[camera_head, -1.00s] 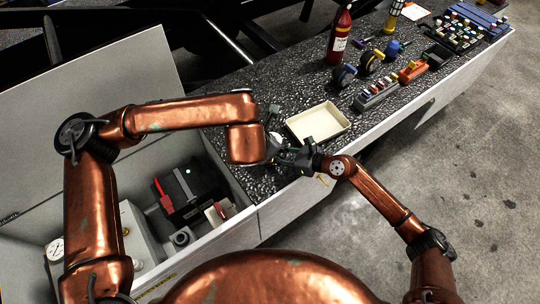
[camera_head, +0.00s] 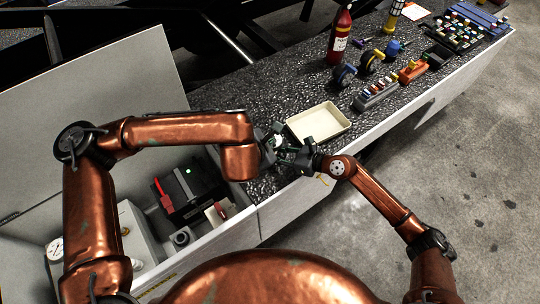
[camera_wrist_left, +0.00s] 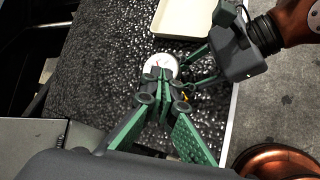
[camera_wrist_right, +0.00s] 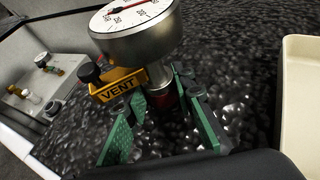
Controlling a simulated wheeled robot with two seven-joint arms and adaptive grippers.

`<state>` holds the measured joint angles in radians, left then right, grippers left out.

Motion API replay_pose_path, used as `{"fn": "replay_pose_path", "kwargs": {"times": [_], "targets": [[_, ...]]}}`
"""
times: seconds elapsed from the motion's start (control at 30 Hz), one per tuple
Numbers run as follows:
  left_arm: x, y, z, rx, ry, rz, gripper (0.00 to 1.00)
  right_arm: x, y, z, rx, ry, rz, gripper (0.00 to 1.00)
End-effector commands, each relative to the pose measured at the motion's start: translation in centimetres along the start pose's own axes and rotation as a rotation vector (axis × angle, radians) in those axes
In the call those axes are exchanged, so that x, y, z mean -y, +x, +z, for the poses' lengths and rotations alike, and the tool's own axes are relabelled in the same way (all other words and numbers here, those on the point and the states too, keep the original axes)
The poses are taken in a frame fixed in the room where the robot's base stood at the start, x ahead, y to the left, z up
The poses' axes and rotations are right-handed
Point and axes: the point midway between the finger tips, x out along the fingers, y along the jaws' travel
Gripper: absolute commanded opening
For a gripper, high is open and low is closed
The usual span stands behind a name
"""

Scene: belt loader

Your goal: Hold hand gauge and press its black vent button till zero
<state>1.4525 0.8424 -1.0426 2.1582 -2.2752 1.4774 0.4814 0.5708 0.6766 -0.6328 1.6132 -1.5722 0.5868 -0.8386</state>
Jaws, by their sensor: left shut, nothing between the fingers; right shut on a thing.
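The hand gauge (camera_wrist_right: 140,32) has a round white dial in a metal case, with a red needle partly cut off at the top of the right wrist view. A yellow VENT tag (camera_wrist_right: 117,86) and a black vent button (camera_wrist_right: 89,71) sit at its side. My right gripper (camera_wrist_right: 160,105) is shut around the gauge's stem below the dial. In the left wrist view, the dial (camera_wrist_left: 160,64) lies just beyond the tips of my left gripper (camera_wrist_left: 160,88), which is shut and empty. I cannot tell whether its tips touch the button.
An empty cream tray (camera_head: 318,122) lies on the speckled counter just beyond the grippers. A red bottle (camera_head: 340,35), casters and small part racks stand farther right. An open bin at the left holds a black box (camera_head: 190,190) with a green light.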

Motion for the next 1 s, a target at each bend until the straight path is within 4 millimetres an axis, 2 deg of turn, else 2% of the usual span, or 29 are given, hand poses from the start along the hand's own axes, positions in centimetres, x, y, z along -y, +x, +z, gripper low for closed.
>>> {"fn": "replay_pose_path", "kwargs": {"times": [0.2,0.43,1.0], "targets": [[1.7,2.2,-1.6,-0.001,0.000,-0.002,0.00,-0.1,0.0,-0.1,-0.001,0.001,0.001,0.00],[2.7,3.7,-2.8,-0.002,0.000,-0.001,0.00,-0.1,0.0,-0.1,-0.001,0.001,0.001,0.00],[3.0,4.2,-3.0,0.000,0.000,0.000,0.00,-0.1,0.0,-0.1,-0.002,0.001,0.002,0.00]]}}
